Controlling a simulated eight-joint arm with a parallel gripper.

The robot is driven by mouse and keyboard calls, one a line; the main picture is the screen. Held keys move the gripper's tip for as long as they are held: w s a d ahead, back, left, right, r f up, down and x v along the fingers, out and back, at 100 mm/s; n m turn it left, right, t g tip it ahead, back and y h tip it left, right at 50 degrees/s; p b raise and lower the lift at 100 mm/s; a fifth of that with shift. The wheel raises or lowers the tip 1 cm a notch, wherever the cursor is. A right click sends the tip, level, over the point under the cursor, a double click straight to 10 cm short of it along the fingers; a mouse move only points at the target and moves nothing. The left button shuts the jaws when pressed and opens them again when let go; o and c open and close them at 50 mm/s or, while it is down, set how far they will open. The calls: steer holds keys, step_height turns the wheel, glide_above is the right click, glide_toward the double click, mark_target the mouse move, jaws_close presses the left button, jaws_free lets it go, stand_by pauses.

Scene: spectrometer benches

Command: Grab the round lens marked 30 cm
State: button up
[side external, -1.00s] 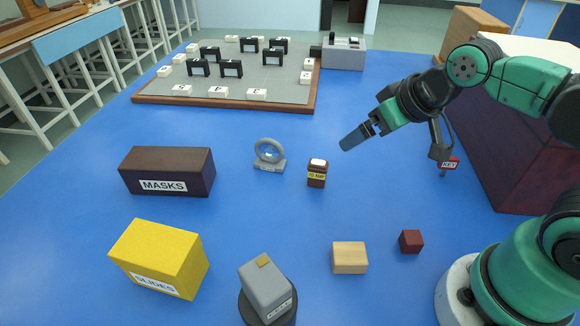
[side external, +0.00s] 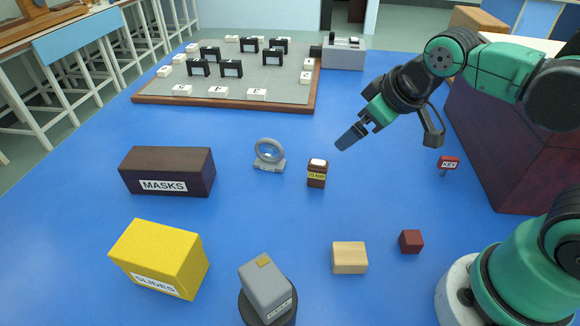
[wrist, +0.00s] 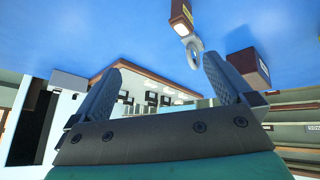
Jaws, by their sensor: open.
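A round lens in a grey ring mount (side external: 269,154) stands upright on the blue table, left of the middle; its base label is too small to read. In the wrist view the ring (wrist: 194,50) shows near the tip of the right finger. My gripper (side external: 350,137) is open and empty in the air, right of the lens and apart from it. In the wrist view both fingers of my gripper (wrist: 160,82) stand wide apart with nothing between them.
A small brown labelled bottle (side external: 317,174) stands just right of the lens. A dark MASKS box (side external: 168,168) lies to its left. A yellow SLIDES box (side external: 160,255), a wooden block (side external: 349,257) and a grey board (side external: 235,85) with small mounts are also around.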

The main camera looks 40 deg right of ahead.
steer(key=w+a+n+h, duration=0.1)
steer(key=w+n+h, duration=0.1)
steer(key=w+n, duration=0.45)
steer(key=n+h, duration=0.5)
steer(key=n, duration=0.5)
glide_above(268, 152)
steer(key=s+d, duration=0.1)
steer(key=s, duration=0.2)
steer(key=shift+t, duration=0.3)
steer(key=f, duration=0.6)
steer(key=shift+w+f, duration=0.25)
steer(key=a+f+n, duration=0.1)
steer(key=a+f+n+t+h, duration=0.1)
steer(key=f+n, duration=0.1)
steer(key=a+f+n+h, duration=0.1)
steer(key=n, duration=0.1)
steer(key=shift+w+f+t, duration=0.2)
steer(key=shift+f+t, duration=0.1)
steer(key=shift+t, duration=0.1)
steer(key=shift+w+f, duration=0.1)
steer(key=shift+f, duration=0.05)
steer(key=shift+x, duration=2.65)
steer(key=c, duration=1.1)
